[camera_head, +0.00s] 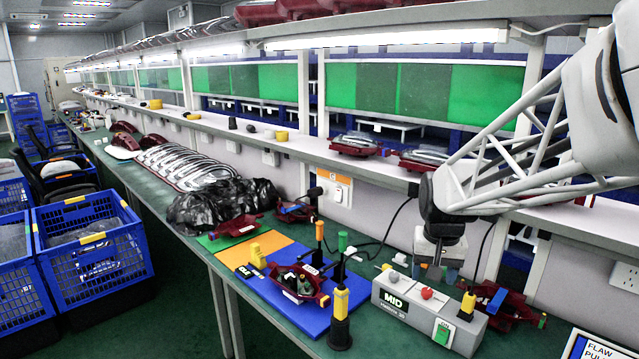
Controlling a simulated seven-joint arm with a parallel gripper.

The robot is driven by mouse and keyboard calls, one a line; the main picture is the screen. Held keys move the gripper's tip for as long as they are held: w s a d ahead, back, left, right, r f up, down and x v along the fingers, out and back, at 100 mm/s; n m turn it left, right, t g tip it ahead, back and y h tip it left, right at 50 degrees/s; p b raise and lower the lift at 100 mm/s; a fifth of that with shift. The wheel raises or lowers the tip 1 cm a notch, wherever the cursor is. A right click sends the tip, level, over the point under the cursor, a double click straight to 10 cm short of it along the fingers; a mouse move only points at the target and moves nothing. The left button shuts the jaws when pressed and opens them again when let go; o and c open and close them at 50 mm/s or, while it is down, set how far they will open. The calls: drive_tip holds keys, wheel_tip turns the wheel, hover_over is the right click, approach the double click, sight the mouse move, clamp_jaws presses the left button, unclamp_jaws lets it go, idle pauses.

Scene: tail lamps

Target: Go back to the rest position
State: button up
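My gripper (434,271) hangs from the dark wrist at the right, above the back of the green workbench and behind the grey test box. Its two small fingers look apart, with no lamp seen between them. Another red lamp housing (494,303) lies behind and right of the grey test box (418,312). More red lamp parts (237,225) lie on the green mat and near the wall.
A black and yellow post (340,308) stands upright at the bench's front edge. Black plastic bags (222,204) and stacked lamps (187,167) fill the left bench. A shelf (380,166) with lamps runs behind. Blue crates (93,253) stand at left. A sign (597,347) is at lower right.

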drive_tip(key=s+a+n, duration=0.1)
drive_tip(key=s+a, duration=0.1)
drive_tip(key=s, duration=1)
drive_tip(key=s+a+n+t, duration=0.1)
drive_tip(key=s+a, duration=0.2)
drive_tip(key=s, duration=0.9)
drive_tip(key=shift+s+r, duration=0.2)
drive_tip(key=shift+s, duration=0.15)
